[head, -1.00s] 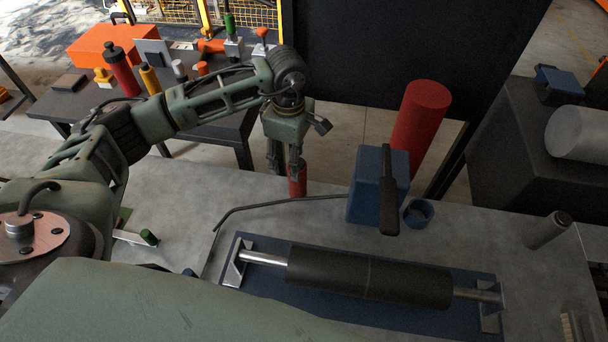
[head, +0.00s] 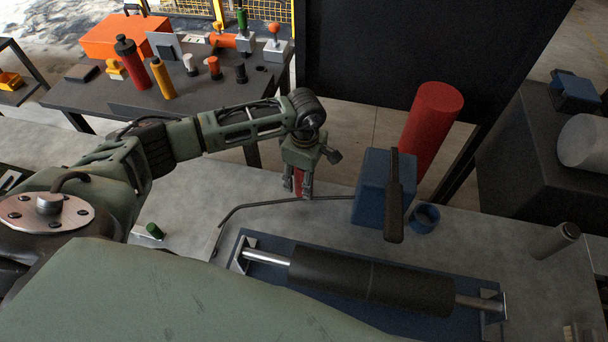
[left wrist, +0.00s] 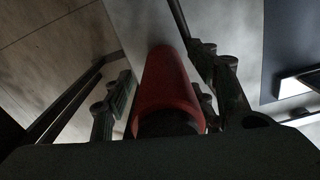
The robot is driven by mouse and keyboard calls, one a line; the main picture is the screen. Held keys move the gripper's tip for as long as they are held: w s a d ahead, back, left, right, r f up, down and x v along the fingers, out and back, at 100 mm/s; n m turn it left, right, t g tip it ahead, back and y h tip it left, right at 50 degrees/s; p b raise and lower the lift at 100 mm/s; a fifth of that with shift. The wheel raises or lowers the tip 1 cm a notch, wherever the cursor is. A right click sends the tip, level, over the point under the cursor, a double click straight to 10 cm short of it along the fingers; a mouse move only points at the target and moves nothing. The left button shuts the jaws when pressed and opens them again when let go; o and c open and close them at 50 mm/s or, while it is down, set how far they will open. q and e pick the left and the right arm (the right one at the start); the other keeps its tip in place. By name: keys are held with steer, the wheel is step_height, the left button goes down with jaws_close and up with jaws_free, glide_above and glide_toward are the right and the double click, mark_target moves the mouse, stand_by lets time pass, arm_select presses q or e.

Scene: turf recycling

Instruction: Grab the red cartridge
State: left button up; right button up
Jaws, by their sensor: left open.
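The red cartridge (head: 298,183) stands upright near the back edge of the grey bench, largely hidden by my left gripper (head: 305,190). The gripper comes down over it from above with its fingers open. In the left wrist view the red cartridge (left wrist: 166,85) lies between the open fingers, with a finger on each side. Gaps show beside it, and I cannot tell whether any finger touches it. My right gripper is not in view.
A blue block (head: 370,190) with a black lever (head: 394,200) stands to the right, with a thin bent rod (head: 270,203) beside it. A black roller (head: 370,275) lies in front. A larger red cylinder (head: 432,125) rises behind. A dark table (head: 120,95) holds several tools.

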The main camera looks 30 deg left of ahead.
arm_select(q)
steer(key=shift+c, duration=0.4)
jaws_close()
steer(key=shift+w, duration=0.1)
